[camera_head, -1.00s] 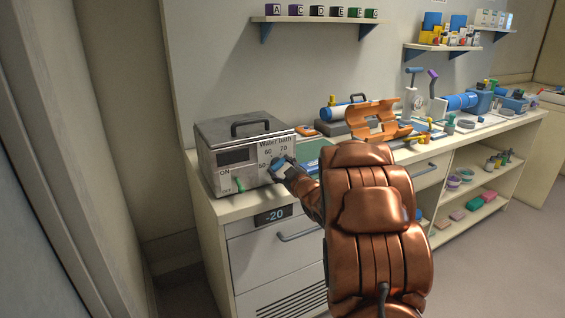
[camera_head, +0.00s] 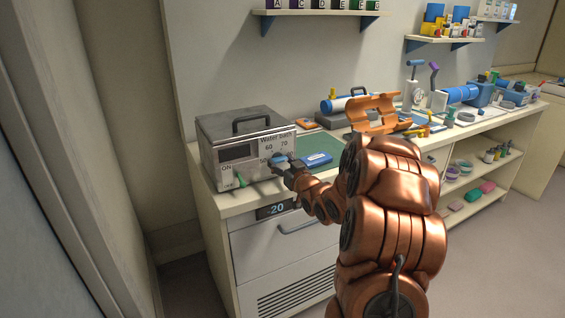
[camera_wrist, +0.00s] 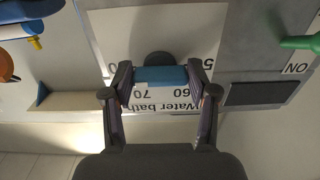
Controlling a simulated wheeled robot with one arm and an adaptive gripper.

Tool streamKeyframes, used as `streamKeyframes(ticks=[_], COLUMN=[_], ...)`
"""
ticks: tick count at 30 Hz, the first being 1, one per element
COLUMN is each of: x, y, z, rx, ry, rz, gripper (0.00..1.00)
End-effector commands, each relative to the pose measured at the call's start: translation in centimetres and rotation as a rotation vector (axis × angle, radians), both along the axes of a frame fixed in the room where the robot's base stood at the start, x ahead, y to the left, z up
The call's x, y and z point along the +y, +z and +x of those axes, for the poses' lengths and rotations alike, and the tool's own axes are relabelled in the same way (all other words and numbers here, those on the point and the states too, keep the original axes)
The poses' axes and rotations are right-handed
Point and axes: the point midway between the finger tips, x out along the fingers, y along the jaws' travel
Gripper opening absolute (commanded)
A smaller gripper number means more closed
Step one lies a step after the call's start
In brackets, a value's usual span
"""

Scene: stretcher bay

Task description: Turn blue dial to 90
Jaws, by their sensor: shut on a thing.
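The blue dial (camera_head: 278,159) is on the front panel of the grey water bath (camera_head: 215,162). In the wrist view the blue dial (camera_wrist: 160,75) shows as a bar between both fingers. My gripper (camera_head: 284,164) is at the dial, and in the wrist view my gripper (camera_wrist: 160,82) is shut on it, one finger at each end. The marks 60 and 70 are readable, and the 50 is partly covered. Any 90 mark is hidden, and I cannot tell where the dial points.
A green switch (camera_head: 240,180) sits low left on the panel, below a dark display (camera_head: 235,153). A blue case (camera_head: 317,159) lies right of the bath. An orange splint-like holder (camera_head: 373,114) stands farther along the counter.

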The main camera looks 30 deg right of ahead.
Motion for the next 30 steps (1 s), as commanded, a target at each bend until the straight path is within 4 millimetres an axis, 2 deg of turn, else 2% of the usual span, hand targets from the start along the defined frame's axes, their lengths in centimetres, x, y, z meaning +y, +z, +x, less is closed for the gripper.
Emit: streamKeyframes(ticks=[11, 12, 18, 30], x=[0.05, 0.04, 0.01, -0.03], y=[-0.14, -0.14, -0.07, 0.0], z=[-0.02, -0.02, -0.01, -0.35], rx=[0.002, 0.002, 0.002, 0.001], ry=[0.001, 0.001, 0.0, -0.001], rz=[0.006, 0.006, 0.005, 0.004], gripper=[0.24, 0.61, 0.82, 0.83])
